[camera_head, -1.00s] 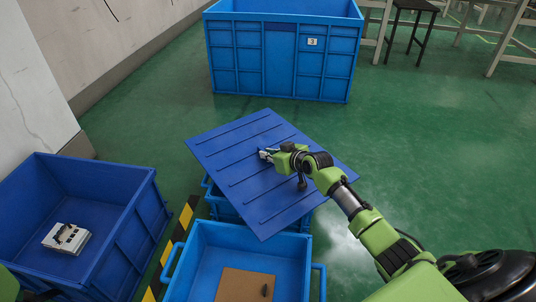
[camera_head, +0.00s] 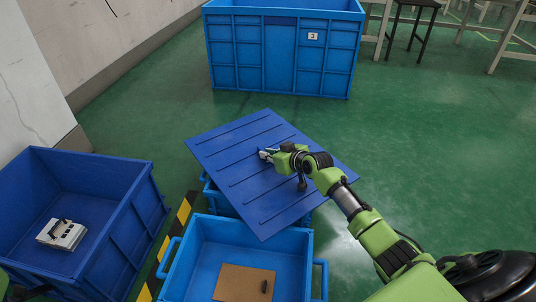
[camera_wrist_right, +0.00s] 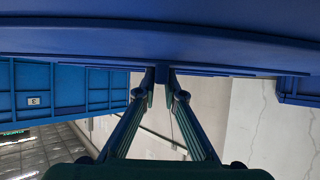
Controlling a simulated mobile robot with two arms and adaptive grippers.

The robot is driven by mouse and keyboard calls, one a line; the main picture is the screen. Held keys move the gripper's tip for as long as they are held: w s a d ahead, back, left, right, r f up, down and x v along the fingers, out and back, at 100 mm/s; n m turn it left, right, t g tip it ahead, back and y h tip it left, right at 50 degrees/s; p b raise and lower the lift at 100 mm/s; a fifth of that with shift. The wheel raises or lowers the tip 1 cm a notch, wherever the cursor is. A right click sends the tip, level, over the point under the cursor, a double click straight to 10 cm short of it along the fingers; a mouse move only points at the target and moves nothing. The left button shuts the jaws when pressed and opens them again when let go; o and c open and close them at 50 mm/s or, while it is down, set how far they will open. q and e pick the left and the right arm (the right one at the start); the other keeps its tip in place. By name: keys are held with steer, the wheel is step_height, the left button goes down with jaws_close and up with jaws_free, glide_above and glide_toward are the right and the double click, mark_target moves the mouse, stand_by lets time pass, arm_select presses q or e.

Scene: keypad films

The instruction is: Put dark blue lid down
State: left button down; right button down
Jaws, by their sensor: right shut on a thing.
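The dark blue lid (camera_head: 245,155) is a flat ribbed panel, shown in the head view as a tilted diamond over blue crates. My right gripper (camera_head: 266,154) is shut on a part at the middle of the lid's upper face. In the right wrist view, the gripper's fingertips (camera_wrist_right: 163,77) meet at a small blue tab under the wide blue band of the lid (camera_wrist_right: 160,45). The lid hides most of the blue crate (camera_head: 212,195) behind it; I cannot tell whether they touch. My left gripper does not show.
An open blue crate (camera_head: 193,270) with a brown board (camera_head: 243,284) stands in front. A dark blue bin (camera_head: 130,235) at left holds a white device (camera_head: 62,235). A large blue bin (camera_head: 280,55) stands at the back. Green floor (camera_head: 420,130) is clear at right.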

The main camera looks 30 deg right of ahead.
steer(key=shift+f+b, duration=0.3)
steer(key=shift+f, duration=0.15)
steer(key=c, duration=2)
jaws_free()
steer(key=shift+r, duration=0.1)
steer(key=shift+c, duration=0.2)
steer(key=shift+f, duration=0.2)
steer(key=v, duration=1.2)
steer(key=shift+d, duration=0.1)
